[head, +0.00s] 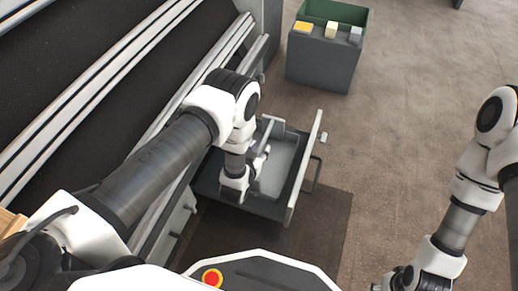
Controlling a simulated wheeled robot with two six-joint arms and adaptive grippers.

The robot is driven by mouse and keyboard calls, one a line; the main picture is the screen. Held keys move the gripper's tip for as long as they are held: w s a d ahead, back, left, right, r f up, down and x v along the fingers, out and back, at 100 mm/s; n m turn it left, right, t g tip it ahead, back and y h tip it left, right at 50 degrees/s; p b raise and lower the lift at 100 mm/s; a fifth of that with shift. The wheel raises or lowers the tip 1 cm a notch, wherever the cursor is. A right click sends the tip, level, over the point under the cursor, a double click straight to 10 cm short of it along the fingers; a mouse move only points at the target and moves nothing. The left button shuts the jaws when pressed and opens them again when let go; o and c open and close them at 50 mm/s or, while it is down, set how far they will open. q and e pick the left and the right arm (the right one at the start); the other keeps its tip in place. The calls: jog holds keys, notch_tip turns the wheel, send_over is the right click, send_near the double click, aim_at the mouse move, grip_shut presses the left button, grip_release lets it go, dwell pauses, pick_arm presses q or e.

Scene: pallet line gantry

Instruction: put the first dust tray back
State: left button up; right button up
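The grey dust tray (283,165) sits in a pulled-out drawer (262,206) below the conveyor's side. The drawer has a pale front panel (304,166) with a dark handle on its outer side. My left gripper (263,160) is low over the drawer, at the tray's left side. My own arm and wrist hide part of the tray, and I cannot tell whether the fingers touch it or how far they are apart. My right gripper (390,284) is at the bottom edge, away from the drawer and partly cut off; its fingers do not show clearly.
A conveyor with a black belt (110,60) and pale rails runs along the left. A dark bin (322,62) with a green inside and yellow, cream and grey blocks on its near edge stands at the back. The floor to the right is clear.

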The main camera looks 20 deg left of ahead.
pick_arm(q)
jog(key=shift+s+r, duration=0.1)
jog(key=shift+r, duration=0.15)
jog(key=p+v, duration=0.6)
jog(key=v, duration=0.5)
jog(key=shift+p, duration=0.35)
jog(key=shift+s+r, duration=0.1)
jog(key=shift+s, duration=0.3)
jog(key=s+a+r+g, duration=0.1)
jog(key=s+a+g, duration=0.2)
jog(key=s+g, duration=0.4)
jog(key=s+a+r+g, duration=0.2)
jog(key=s+a+g, duration=0.2)
jog(key=s, duration=1)
jog(key=g, duration=0.3)
jog(key=shift+s+n, duration=0.35)
jog(key=shift+n, duration=0.05)
jog(key=shift+s, duration=0.1)
